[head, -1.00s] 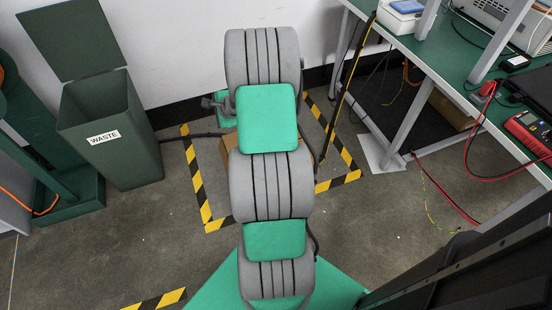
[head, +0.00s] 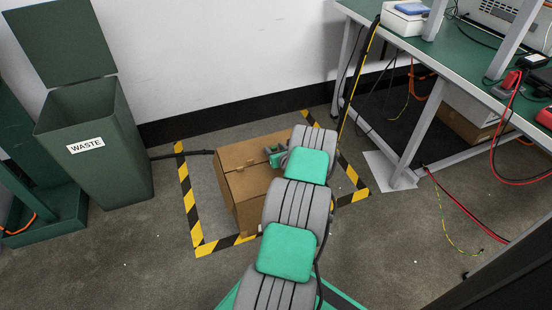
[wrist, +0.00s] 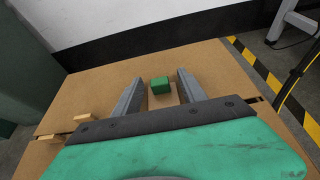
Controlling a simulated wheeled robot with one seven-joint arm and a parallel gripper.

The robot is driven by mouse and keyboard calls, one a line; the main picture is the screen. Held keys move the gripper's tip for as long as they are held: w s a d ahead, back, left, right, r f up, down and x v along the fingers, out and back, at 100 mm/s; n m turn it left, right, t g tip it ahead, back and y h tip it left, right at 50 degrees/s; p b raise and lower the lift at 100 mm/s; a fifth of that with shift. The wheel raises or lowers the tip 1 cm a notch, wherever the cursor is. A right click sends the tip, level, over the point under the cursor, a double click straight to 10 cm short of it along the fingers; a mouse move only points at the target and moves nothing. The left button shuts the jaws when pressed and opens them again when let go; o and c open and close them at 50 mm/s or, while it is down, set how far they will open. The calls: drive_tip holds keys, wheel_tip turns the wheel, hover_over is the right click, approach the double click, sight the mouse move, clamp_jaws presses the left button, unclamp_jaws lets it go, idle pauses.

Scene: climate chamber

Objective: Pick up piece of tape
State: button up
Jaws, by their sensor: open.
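A small green block-like piece (wrist: 159,85) lies on top of a cardboard box (wrist: 95,85) in the wrist view. I cannot tell for sure that it is the piece of tape. My gripper (wrist: 161,77) is open, its two grey fingers spread on the left and right of the green piece, not visibly touching it. In the head view the box (head: 238,178) stands on the floor, with my gripper (head: 276,155) over its top, partly hidden by my arm. Two small tan pieces (wrist: 85,118) show at the box's left edge in the wrist view.
Yellow-black floor tape (head: 187,200) frames the box. A green waste bin (head: 105,150) with its lid up stands at left, a workbench (head: 385,45) with instruments and cables at right. The white wall (head: 220,60) is close behind. The grey floor in front is open.

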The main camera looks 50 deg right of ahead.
drive_tip(key=c, duration=1)
drive_tip(key=shift+c, duration=0.2)
drive_tip(key=shift+w+r+p, duration=0.1)
drive_tip(key=shift+r+p, duration=0.3)
drive_tip(key=shift+r, duration=0.15)
wheel_tip(320, 180, up, 3)
drive_tip(key=shift+r+p, duration=0.15)
drive_tip(key=shift+p, duration=0.9)
drive_tip(key=s+a+r+p, duration=0.2)
drive_tip(key=s+r+p, duration=0.15)
drive_tip(key=s, duration=0.35)
drive_tip(key=s+a+r+p, duration=0.2)
drive_tip(key=s+r, duration=0.3)
drive_tip(key=s, duration=0.2)
wheel_tip(320, 180, up, 10)
drive_tip(key=p, duration=0.8)
drive_tip(key=shift+w, duration=0.2)
